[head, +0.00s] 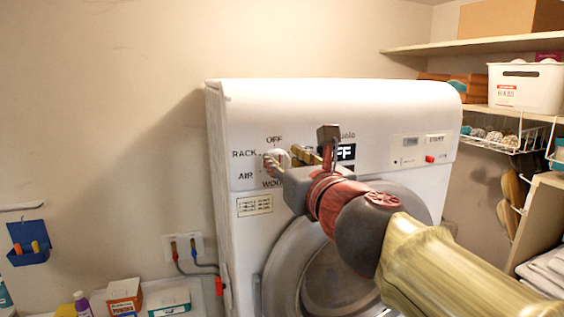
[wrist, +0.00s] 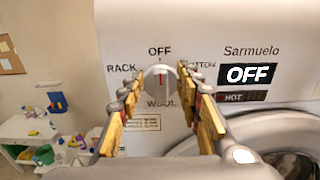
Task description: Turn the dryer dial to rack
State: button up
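The white dryer (head: 340,105) stands against the wall, with its round dial (head: 274,160) at the panel's left. The display (wrist: 248,74) reads OFF. My gripper (wrist: 158,80) is open, its yellow fingers on either side of the dial. The right fingertip is close to the dial's edge; I cannot tell whether either finger touches. In the head view my gripper (head: 286,157) partly covers the dial and labels.
Shelves (head: 490,44) with a white bin (head: 526,87) stand at the right. A wire basket (head: 505,135) hangs below them. The round dryer door (head: 285,275) is under the panel. Hoses (head: 197,268) and small boxes (head: 125,294) are at lower left.

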jog(key=shift+x, duration=1.05)
jog(key=shift+r, duration=0.1)
jog(key=shift+c, duration=1.2)
grip_shut()
